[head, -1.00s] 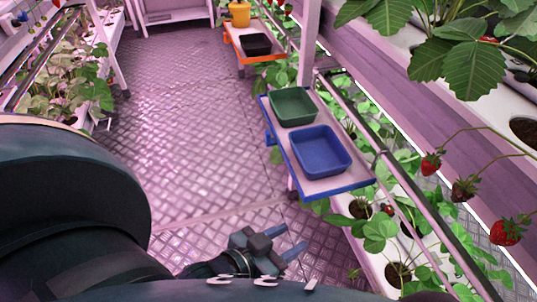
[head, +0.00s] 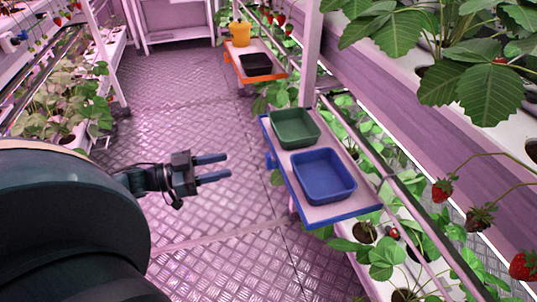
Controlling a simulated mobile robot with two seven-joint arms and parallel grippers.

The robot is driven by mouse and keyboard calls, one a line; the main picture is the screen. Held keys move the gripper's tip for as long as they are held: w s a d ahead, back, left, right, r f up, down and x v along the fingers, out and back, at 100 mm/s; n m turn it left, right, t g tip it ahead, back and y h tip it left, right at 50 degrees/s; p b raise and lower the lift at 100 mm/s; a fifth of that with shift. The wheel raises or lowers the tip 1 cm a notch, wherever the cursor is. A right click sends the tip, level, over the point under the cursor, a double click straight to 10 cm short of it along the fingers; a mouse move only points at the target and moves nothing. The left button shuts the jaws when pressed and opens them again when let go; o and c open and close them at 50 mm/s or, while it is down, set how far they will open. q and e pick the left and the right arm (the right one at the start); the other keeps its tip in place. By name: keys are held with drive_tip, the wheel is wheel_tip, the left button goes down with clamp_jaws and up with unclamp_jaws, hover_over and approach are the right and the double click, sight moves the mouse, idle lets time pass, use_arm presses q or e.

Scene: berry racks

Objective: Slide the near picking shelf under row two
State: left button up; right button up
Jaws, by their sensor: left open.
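The near picking shelf (head: 341,211) is a pale board with a blue edge, on the rail of the right-hand rack. A green tray (head: 295,128) stands on its far part and a blue tray (head: 324,176) on its near part. My left gripper (head: 228,167) is open and empty, to the left of the shelf and apart from it, its two blue fingers pointing right toward it. My right gripper is not in view.
A white upright (head: 308,50) stands behind the near shelf. Strawberry plants line both sides. The metal floor (head: 215,225) between them is clear.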

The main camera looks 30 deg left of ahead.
sight(266, 155)
use_arm(q)
drive_tip(key=b+x, duration=0.2)
drive_tip(key=x, duration=1.1)
drive_tip(key=shift+r+b, duration=0.1)
drive_tip(key=shift+b, duration=0.2)
drive_tip(key=shift+c, duration=0.4)
clamp_jaws()
